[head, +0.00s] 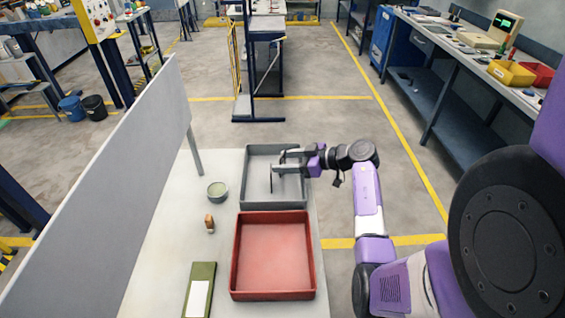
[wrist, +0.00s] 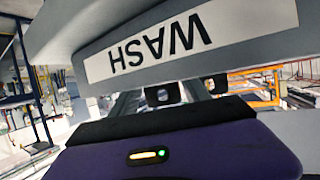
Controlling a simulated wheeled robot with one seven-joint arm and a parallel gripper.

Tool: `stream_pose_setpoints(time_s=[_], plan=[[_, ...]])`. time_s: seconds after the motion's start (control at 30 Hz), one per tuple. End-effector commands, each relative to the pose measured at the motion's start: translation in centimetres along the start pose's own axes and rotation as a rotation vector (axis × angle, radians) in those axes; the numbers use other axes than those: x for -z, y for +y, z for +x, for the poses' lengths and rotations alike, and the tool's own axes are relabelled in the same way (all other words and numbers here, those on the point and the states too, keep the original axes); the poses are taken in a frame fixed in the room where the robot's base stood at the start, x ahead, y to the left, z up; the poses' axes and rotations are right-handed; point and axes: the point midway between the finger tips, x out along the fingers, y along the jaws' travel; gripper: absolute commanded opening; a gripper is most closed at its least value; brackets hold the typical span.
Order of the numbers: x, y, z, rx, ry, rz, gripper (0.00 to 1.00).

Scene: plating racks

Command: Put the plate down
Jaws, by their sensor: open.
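My gripper (head: 281,161) is over the grey tray (head: 243,180), entering from the right with its fingers apart. A thin dark upright sliver (head: 271,183) shows just below the fingertips, inside the grey tray. It may be the plate seen edge-on, but I cannot tell, nor whether it touches a finger. In the wrist view, the two dark fingertips (wrist: 188,90) are apart with no plate clearly visible between them. A grey wall with a white WASH label (wrist: 190,38) fills the top of that view, upside down and close to the fingers.
A red tray (head: 234,255) sits in front of the grey tray. To their left on the pale table (head: 160,270) are a green bowl (head: 217,190), a small brown-topped object (head: 209,223) and a green board with white paper (head: 199,290). A grey panel (head: 110,190) borders the left side.

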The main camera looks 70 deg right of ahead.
Motion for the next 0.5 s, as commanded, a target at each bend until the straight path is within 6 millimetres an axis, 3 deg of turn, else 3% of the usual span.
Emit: stream_pose_setpoints(time_s=[0.3,0.5], plan=[[-0.1,0.1,-6.5,-0.004,0.0,0.001,0.54],[0.0,0.1,-9.6,-0.002,0.001,0.0,0.54]])
